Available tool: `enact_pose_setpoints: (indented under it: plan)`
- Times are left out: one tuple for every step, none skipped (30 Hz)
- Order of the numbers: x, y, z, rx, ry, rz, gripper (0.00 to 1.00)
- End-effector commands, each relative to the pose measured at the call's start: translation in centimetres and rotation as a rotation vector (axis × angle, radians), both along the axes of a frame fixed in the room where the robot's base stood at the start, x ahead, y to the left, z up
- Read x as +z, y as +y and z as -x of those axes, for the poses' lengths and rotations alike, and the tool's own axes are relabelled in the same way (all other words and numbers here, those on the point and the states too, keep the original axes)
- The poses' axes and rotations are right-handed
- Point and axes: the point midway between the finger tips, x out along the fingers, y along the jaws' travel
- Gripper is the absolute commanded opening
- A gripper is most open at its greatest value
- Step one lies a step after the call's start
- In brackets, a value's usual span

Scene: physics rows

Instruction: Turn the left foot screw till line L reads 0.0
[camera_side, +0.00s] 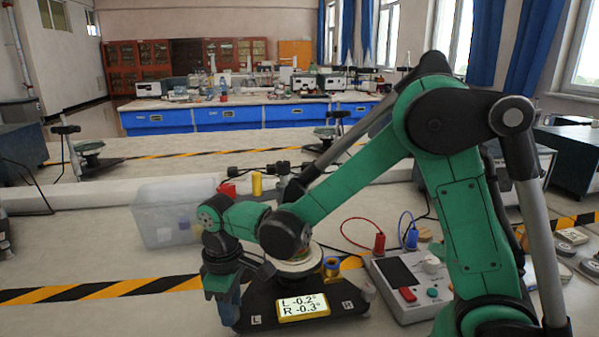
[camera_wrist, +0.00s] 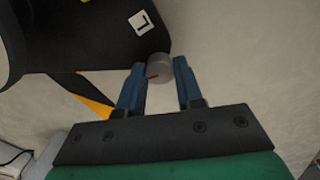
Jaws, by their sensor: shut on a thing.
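The dark instrument base (camera_side: 262,303) stands on the bench with a yellow-framed display (camera_side: 303,306) on its front. Line L reads -0.2° and line R reads -0.3°. A white L label (camera_side: 256,320) marks its left corner and an R label (camera_side: 347,305) its right. In the side view my gripper (camera_side: 226,300) hides the left screw.
A control box (camera_side: 412,282) with red and blue plugs stands to the right of the base. A clear bin (camera_side: 165,215) stands behind on the left. Black-and-yellow tape (camera_side: 100,290) crosses the bench. The bench front left is clear.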

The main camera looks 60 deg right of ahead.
Motion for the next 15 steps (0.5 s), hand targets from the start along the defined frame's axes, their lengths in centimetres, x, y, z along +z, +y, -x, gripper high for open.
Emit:
enact_pose_setpoints:
  plan:
    - [0.03,0.00,0.00,-0.034,0.000,0.000,0.00]
    - [0.03,0.00,0.00,-0.057,0.000,0.000,0.00]
    - [0.03,0.00,0.00,-0.091,0.000,0.000,0.00]
    - [0.03,0.00,0.00,-0.117,0.000,0.000,0.00]
    - [0.03,0.00,0.00,-0.144,0.001,0.000,0.00]
    - [0.03,0.00,0.00,-0.181,0.001,0.000,0.00]
    - [0.03,0.00,0.00,-0.209,0.001,0.000,0.00]
    - [0.03,0.00,0.00,-0.237,0.001,0.000,0.00]
    - [0.03,-0.01,0.00,-0.273,0.001,0.000,0.00]
    - [0.04,-0.01,0.00,-0.300,0.001,0.000,0.00]
    - [0.04,-0.01,0.00,-0.328,0.001,0.000,0.00]
    - [0.04,-0.01,0.00,-0.362,0.001,0.000,0.00]
    - [0.04,-0.01,0.00,-0.389,0.001,0.000,0.00]
    - [0.04,-0.01,0.00,-0.414,0.001,0.000,0.00]
    - [0.04,-0.01,0.00,-0.447,0.001,0.000,0.00]
